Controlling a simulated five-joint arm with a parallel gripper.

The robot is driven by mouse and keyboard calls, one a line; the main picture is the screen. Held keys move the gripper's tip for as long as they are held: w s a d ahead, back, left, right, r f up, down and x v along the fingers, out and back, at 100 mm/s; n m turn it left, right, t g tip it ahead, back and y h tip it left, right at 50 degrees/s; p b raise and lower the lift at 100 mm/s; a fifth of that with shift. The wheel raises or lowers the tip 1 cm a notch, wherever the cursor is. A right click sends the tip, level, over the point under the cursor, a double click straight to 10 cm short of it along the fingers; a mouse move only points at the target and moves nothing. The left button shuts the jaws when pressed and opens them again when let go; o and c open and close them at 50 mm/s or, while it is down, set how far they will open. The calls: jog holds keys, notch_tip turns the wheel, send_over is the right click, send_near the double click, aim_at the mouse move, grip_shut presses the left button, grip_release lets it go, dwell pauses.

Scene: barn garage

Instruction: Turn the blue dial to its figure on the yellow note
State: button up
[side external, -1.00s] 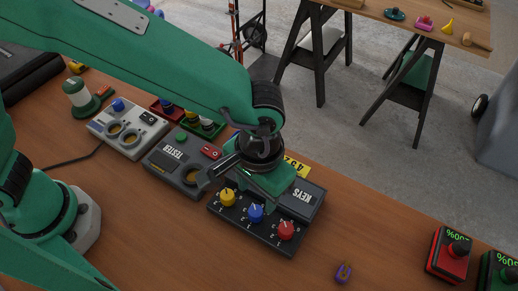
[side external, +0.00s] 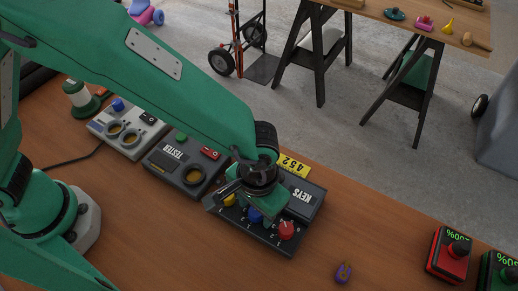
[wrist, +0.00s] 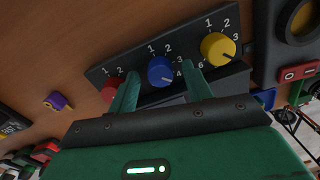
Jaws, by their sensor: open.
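The blue dial (wrist: 161,70) is the middle one of three on the dark key box (side external: 270,236). White figures surround it in the wrist view; its pointer setting is too small to read surely. In the side view the blue dial (side external: 255,216) is partly hidden under my gripper. My gripper (wrist: 160,78) is open and empty, with a fingertip to each side of the blue dial in the wrist picture; whether they touch it I cannot tell. The yellow note (side external: 294,166) lies behind the box; its figures are tilted and look like 452, partly unclear.
The yellow dial (wrist: 217,49) and red dial (wrist: 113,90) flank the blue one closely. The tester box (side external: 180,165) stands left of the key box. A small purple item (side external: 343,272) and a red device (side external: 450,255) are at the right.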

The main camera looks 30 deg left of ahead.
jog(key=c, duration=1)
jog(key=shift+m, duration=0.4)
jog(key=m, duration=0.4)
jog(key=shift+d, duration=0.1)
jog(key=shift+d+r+m, duration=0.1)
jog(key=shift+m, duration=2)
jog(key=o, duration=1)
